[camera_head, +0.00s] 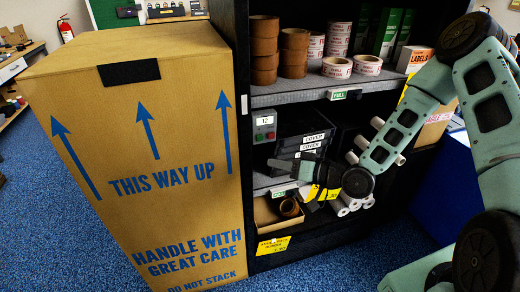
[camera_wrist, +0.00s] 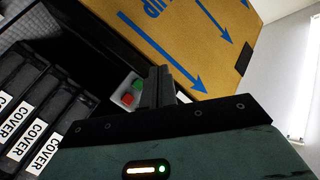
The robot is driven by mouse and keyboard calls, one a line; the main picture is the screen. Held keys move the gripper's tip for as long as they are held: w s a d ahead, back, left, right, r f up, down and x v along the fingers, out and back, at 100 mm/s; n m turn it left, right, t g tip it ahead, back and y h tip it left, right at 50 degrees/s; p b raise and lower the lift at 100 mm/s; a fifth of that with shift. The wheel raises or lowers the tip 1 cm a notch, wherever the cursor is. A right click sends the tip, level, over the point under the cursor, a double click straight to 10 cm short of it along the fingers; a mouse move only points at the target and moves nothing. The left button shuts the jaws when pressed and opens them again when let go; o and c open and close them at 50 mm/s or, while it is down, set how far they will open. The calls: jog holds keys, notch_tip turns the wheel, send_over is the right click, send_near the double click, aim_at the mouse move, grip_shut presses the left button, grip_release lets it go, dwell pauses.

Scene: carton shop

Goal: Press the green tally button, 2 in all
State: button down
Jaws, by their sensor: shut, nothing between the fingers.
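The tally box (camera_head: 264,128) stands on the middle shelf of the dark rack, with a small display that seems to read 12 above its buttons. In the wrist view the green button (camera_wrist: 137,84) and the red button (camera_wrist: 127,99) show side by side on its pale face, just left of my fingers. My gripper (camera_head: 272,163) is shut and empty. Its fingertips are below and in front of the box in the head view. In the wrist view the shut fingers (camera_wrist: 158,72) partly cover the box's right side. I cannot tell the exact gap; no contact is visible.
A large carton (camera_head: 150,190) stands close at the rack's left. Black cover boxes (camera_head: 305,142) sit right of the tally box. Tape rolls (camera_head: 265,50) fill the shelf above. An open bin (camera_head: 265,215) with brown rolls and white rolls (camera_head: 350,203) are below.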

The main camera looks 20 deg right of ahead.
aim_at(260, 138)
jog(key=shift+r, duration=0.1)
dwell(0.3)
jog(key=w, duration=0.8)
jog(key=shift+w, duration=0.35)
jog(key=shift+w, duration=0.1)
dwell(1.8)
jog(key=shift+w, duration=0.3)
jog(key=shift+w+b, duration=0.3)
jog(key=shift+w, duration=0.2)
dwell(0.6)
jog(key=shift+s, duration=0.9)
